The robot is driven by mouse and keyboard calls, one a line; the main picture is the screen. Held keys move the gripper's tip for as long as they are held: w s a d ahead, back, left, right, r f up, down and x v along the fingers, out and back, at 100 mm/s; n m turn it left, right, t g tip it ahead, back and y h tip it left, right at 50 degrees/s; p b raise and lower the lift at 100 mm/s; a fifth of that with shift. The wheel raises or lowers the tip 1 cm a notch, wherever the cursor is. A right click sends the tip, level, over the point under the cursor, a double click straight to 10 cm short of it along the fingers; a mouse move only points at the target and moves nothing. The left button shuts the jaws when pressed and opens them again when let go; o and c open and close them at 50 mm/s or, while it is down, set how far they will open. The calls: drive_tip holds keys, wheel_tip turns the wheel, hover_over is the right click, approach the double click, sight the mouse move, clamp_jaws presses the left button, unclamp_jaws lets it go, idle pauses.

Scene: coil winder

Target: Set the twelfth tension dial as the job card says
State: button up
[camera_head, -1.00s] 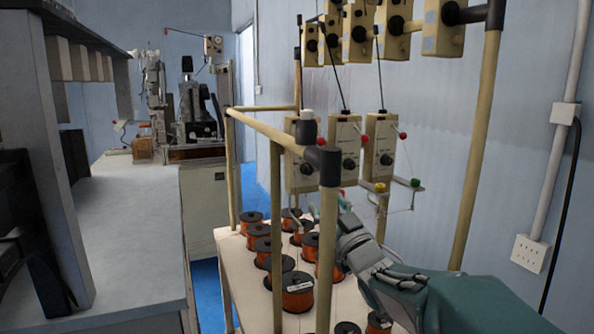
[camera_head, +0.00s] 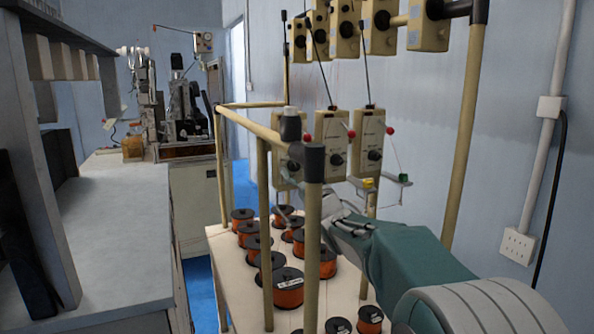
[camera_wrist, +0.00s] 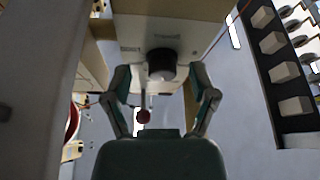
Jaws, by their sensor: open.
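Cream tension boxes with black dials hang in two rows on a tan pipe frame. The lower row shows a left box (camera_head: 287,176), a middle box (camera_head: 334,132) and a right box (camera_head: 371,130). I cannot tell from the pictures which is the twelfth, and no readable job card shows. In the wrist view, a round black dial (camera_wrist: 162,65) sticks out of a cream box (camera_wrist: 140,28). My gripper (camera_wrist: 160,76) is open and empty, one finger on each side of the dial in the picture; contact is not visible. In the head view, a frame post partly hides my gripper.
A tan post with a black elbow joint (camera_head: 313,160) stands close by my arm. Orange wire spools (camera_head: 287,288) stand on the pale shelf (camera_head: 224,245) below. A long bench (camera_head: 115,215) is at left. A red ball (camera_wrist: 143,116) hangs near the fingers.

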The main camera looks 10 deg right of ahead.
drive_tip(key=shift+d, duration=0.15)
drive_tip(key=shift+c, duration=1.3)
drive_tip(key=c, duration=0.6)
drive_tip(key=shift+a, duration=0.2)
clamp_jaws()
drive_tip(key=shift+a, duration=0.15)
drive_tip(key=o, duration=0.9)
unclamp_jaws()
drive_tip(key=shift+c, duration=0.2)
